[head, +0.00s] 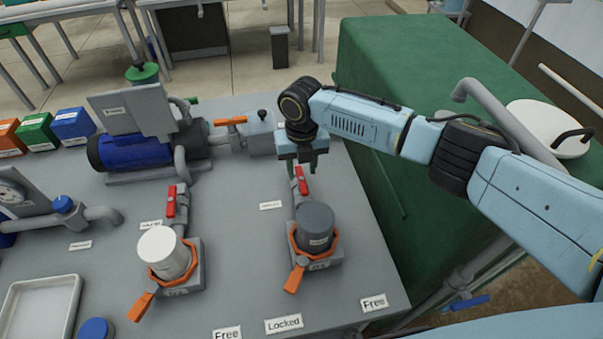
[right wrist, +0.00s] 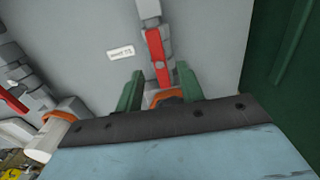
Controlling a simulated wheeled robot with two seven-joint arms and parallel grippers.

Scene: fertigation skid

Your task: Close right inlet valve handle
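The right inlet valve handle (head: 301,181) is a red lever lying along its grey pipe, behind the dark grey canister (head: 315,227). My right gripper (head: 301,166) is above the handle's far end, pointing down. In the right wrist view the red handle (right wrist: 157,52) runs lengthwise, its lower end showing between the two green fingers of my right gripper (right wrist: 159,80). The fingers are apart and nothing is gripped; I cannot tell how far above the handle they are. A similar red left handle (head: 171,201) lies along the pipe behind the white canister (head: 165,252). My left gripper is not in view.
Orange clamp levers (head: 142,306) stick out before both canisters. A blue pump (head: 130,151) and an orange-handled valve (head: 230,121) stand farther back. A green-covered block (head: 400,60) stands right of the grey bench (head: 240,285). The bench between the canisters is clear.

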